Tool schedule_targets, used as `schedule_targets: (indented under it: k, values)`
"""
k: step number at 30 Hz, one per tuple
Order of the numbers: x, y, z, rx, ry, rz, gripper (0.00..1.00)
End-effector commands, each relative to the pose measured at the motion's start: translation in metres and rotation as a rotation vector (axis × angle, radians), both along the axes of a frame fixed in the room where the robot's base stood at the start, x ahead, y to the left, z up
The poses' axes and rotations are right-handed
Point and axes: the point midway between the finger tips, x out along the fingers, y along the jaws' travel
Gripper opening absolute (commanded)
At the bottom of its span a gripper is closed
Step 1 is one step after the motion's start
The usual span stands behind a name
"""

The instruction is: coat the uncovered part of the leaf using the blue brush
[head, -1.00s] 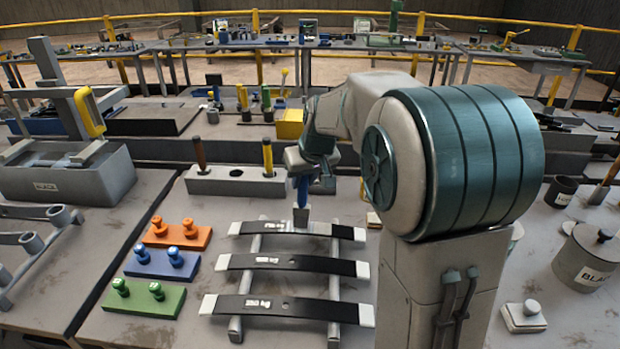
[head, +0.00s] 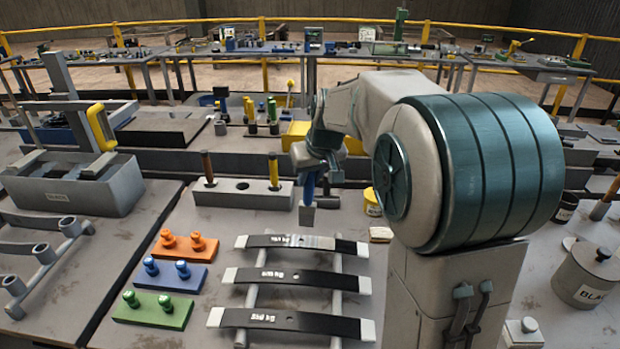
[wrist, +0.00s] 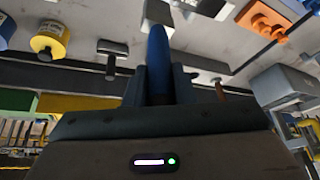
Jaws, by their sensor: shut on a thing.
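Three dark leaf springs with pale ends lie across a grey rack: the far leaf (head: 270,241), the middle leaf (head: 300,280) and the near leaf (head: 290,320). The far leaf has a lighter, shiny grey patch near its middle; the rest looks black. My gripper (head: 311,172) is shut on the blue brush (head: 308,187), whose blue handle also shows in the wrist view (wrist: 158,50). The brush hangs upright, its grey head just behind and apparently above the far leaf. A small gap shows between them in the head view.
Orange (head: 184,245), blue (head: 170,275) and green (head: 153,310) peg blocks stand left of the rack. A grey holder (head: 243,195) with brown- and yellow-handled tools stands behind. A yellow pot (head: 372,203) and a lidded pot (head: 587,275) stand to the right.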

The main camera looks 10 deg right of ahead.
Motion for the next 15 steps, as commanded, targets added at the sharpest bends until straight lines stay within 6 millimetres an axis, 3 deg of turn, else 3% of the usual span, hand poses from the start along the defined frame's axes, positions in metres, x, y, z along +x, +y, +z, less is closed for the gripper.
schedule_targets:
  k: [8,15]
  values:
    - [0.0,0.0,0.001,0.0,-0.001,0.001,0.0]
    - [0.0,-0.001,0.022,0.0,-0.002,0.001,0.0]
